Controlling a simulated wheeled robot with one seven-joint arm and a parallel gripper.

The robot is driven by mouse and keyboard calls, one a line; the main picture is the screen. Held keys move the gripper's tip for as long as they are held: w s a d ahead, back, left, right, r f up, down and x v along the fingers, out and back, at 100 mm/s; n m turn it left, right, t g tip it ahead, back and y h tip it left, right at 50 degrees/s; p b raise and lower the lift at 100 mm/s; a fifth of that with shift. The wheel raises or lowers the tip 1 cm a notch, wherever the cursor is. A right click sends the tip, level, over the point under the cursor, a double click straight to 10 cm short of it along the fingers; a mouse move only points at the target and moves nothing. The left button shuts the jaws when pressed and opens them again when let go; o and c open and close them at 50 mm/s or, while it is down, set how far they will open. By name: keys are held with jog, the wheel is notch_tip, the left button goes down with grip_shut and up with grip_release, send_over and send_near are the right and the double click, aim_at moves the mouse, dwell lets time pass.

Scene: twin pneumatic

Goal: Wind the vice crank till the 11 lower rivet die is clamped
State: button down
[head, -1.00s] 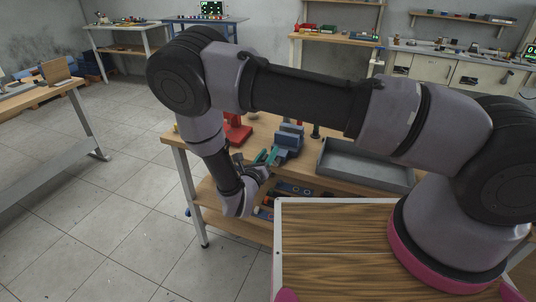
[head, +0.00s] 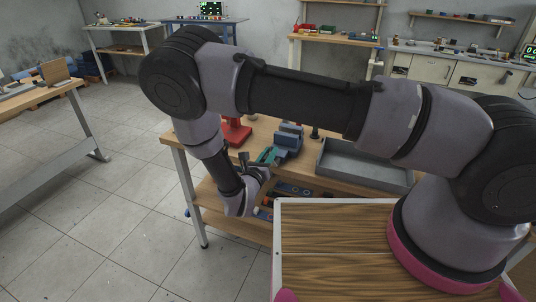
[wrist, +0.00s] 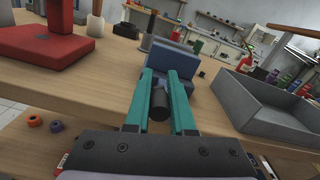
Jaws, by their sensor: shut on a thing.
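The blue vice (head: 288,138) stands at the front edge of the wooden workbench; it also shows in the wrist view (wrist: 192,66), straight ahead of my fingers. My gripper (wrist: 161,103) has two teal fingers closed around the dark round grip of the vice crank (wrist: 158,107). In the head view my gripper (head: 267,155) is at the near side of the vice, partly hidden by my own wrist. The rest of the crank is mostly hidden behind the fingers. I cannot make out the 11 lower rivet die or whether the jaws touch it.
A red press (wrist: 60,35) stands left of the vice. A grey open tray (wrist: 258,108) lies to the right on the workbench (wrist: 100,78). A dark upright post (wrist: 148,35) stands behind the vice. Orange and purple rings (wrist: 35,121) lie lower left.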

jog(key=shift+s+d+r+m, duration=0.15)
jog(key=shift+d+m, duration=0.2)
jog(key=shift+m, duration=0.7)
jog(key=shift+s+d+r+m, duration=0.15)
jog(key=shift+d+m, duration=0.2)
jog(key=shift+m, duration=0.65)
jog(key=shift+s+d+m, duration=0.15)
jog(key=shift+d+m, duration=0.2)
jog(key=shift+m, duration=0.7)
jog(key=c, duration=0.8)
grip_release()
jog(key=v, duration=1)
jog(key=shift+s+a+r, duration=0.1)
jog(key=shift+s+a, duration=0.05)
jog(key=shift+s, duration=0.25)
